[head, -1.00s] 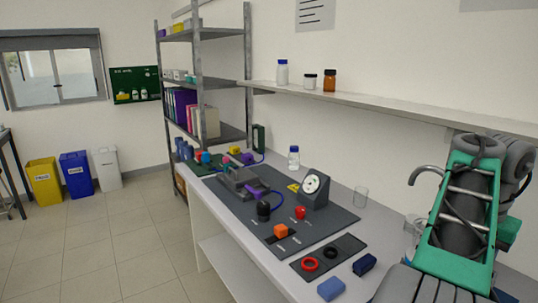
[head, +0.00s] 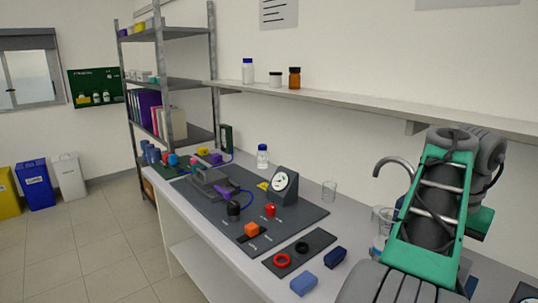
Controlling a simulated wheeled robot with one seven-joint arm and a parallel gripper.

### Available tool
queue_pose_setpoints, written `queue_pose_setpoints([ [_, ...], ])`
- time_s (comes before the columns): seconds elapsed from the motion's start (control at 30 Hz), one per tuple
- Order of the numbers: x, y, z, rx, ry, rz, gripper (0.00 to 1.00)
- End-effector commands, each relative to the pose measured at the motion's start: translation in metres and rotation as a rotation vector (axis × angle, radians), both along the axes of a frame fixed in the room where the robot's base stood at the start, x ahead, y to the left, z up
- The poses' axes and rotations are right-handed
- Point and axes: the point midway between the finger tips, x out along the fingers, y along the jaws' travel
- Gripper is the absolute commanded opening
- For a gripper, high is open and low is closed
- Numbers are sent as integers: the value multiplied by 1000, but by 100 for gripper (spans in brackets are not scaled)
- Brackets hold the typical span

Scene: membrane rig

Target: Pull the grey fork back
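The membrane rig stands on a dark grey mat (head: 302,217) on the long white bench. A grey block-shaped housing (head: 203,178) sits toward the far part of the mat, with a purple part (head: 222,192) at its near side. I cannot make out a separate grey fork at this size; it may be among the grey parts of the housing. A dial gauge (head: 281,182) in a dark case stands to the right. My green and grey arm fills the right side of the view. My gripper is not in view.
Near the rig are a black knob (head: 233,210), a red knob (head: 270,210) and an orange cube (head: 251,230). A dark tray (head: 318,240) holds a red ring and a black ring. Blue blocks (head: 303,284) lie in front. A wall shelf (head: 360,108) hangs above.

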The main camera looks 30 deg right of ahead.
Motion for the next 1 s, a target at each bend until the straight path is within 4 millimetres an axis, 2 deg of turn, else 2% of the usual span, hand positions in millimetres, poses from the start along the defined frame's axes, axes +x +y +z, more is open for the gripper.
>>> queue_pose_setpoints([
  [0.43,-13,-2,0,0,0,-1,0],
  [0.87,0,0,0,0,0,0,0],
  [1.0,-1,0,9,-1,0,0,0],
])
